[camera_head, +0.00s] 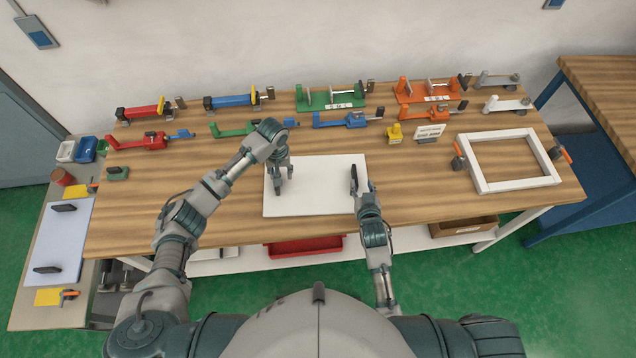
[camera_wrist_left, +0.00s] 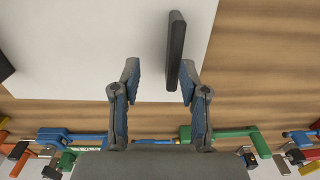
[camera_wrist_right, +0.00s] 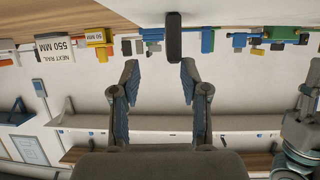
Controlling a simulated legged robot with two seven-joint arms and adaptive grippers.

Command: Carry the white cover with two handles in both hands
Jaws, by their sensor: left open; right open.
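The white cover (camera_head: 325,200) lies flat on the wooden bench. One dark handle (camera_wrist_left: 176,50) shows in the left wrist view, reaching between my left gripper's fingertips, closer to the right-hand finger. My left gripper (camera_head: 280,190) is open above the cover's left side. My right gripper (camera_head: 358,182) is at the cover's right edge; in the right wrist view (camera_wrist_right: 160,68) it is open. There the other dark handle (camera_wrist_right: 173,37) stands just ahead of its fingertips, off-centre towards the right-hand finger.
A white frame (camera_head: 480,185) with orange-tipped clamps lies to the right. Clamps and fixtures, such as a green one (camera_head: 335,96), line the back. A side cart at left holds a pale panel (camera_head: 55,240) with two dark handles. Bare wood lies between cover and frame.

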